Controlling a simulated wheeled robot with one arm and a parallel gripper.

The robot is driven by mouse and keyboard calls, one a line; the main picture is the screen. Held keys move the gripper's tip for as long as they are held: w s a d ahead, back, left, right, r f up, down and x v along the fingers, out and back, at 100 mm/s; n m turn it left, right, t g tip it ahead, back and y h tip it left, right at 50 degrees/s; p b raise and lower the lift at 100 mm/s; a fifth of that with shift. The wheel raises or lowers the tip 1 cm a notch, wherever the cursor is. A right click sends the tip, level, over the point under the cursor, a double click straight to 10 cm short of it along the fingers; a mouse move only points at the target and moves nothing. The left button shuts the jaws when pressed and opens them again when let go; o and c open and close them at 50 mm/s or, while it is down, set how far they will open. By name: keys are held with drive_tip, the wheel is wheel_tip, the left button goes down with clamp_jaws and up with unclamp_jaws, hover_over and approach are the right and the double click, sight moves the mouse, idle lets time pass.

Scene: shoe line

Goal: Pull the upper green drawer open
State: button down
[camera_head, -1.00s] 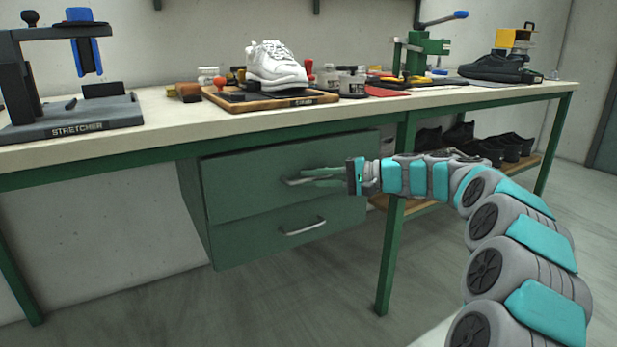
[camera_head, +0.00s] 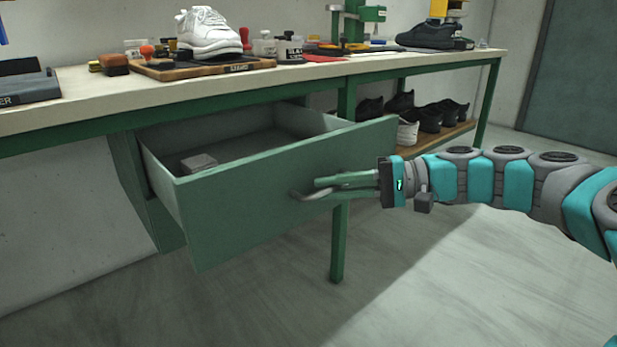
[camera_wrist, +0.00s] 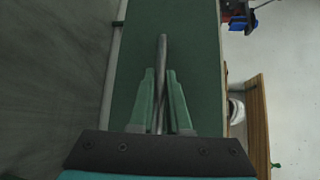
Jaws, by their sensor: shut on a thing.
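The upper green drawer (camera_head: 285,190) stands pulled out from under the workbench, its inside showing from above. A small grey box (camera_head: 198,163) lies in it near the left. Its bar handle (camera_head: 297,195) is on the front panel. My gripper (camera_head: 318,188) reaches in from the right, shut on the handle. In the wrist view the gripper's green fingers (camera_wrist: 162,100) lie on both sides of the grey handle (camera_wrist: 163,50), with the green drawer front (camera_wrist: 190,45) behind. The lower drawer is hidden behind the open front.
The workbench top (camera_head: 100,98) holds a white shoe (camera_head: 208,35), bottles and tools. A green bench leg (camera_head: 338,240) stands behind the drawer front. Dark shoes (camera_head: 425,115) sit on a low wooden shelf (camera_head: 440,136) to the right. The floor in front is clear.

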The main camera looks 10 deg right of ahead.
drive_tip(key=shift+s+d, duration=0.55)
drive_tip(key=shift+s, duration=0.2)
drive_tip(key=shift+s+d, duration=0.55)
drive_tip(key=shift+s, duration=0.2)
drive_tip(key=c, duration=1.2)
unclamp_jaws()
drive_tip(key=shift+o, duration=0.2)
drive_tip(key=v, duration=0.8)
drive_tip(key=shift+p, duration=0.35)
